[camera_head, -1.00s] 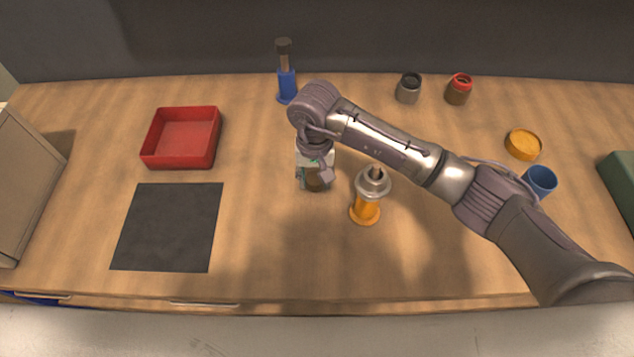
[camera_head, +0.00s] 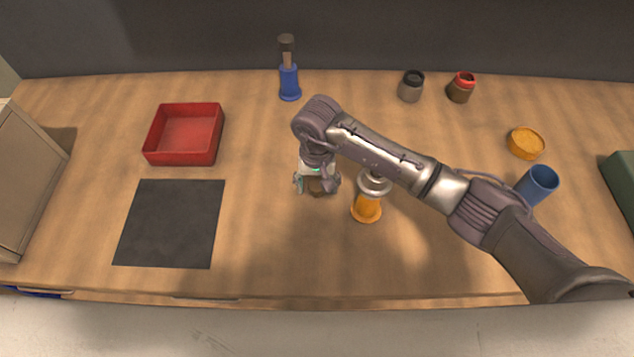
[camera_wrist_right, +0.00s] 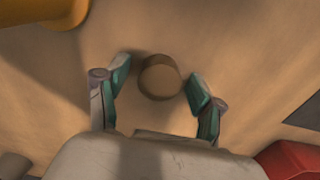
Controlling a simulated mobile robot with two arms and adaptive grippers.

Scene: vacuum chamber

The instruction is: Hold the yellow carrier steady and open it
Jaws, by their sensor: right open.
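The yellow carrier (camera_head: 367,207) stands upright right of the table's middle, with a grey metal collar (camera_head: 374,186) on top. My right arm partly covers its top. Its yellow side also shows at the top left of the right wrist view (camera_wrist_right: 45,10), apart from the fingers. My right gripper (camera_head: 316,190) is left of the carrier, pointing down. In the right wrist view its open fingers (camera_wrist_right: 158,88) are on either side of a small round brown piece (camera_wrist_right: 160,77), with a gap at each side. My left gripper is out of view.
A red tray (camera_head: 150,150) and dark mat (camera_head: 170,225) lie at left. A blue holder (camera_head: 289,83) and two small jars (camera_head: 411,86) (camera_head: 461,87) stand at the back. A yellow dish (camera_head: 525,143) and blue cup (camera_head: 538,184) are at right. The front middle is clear.

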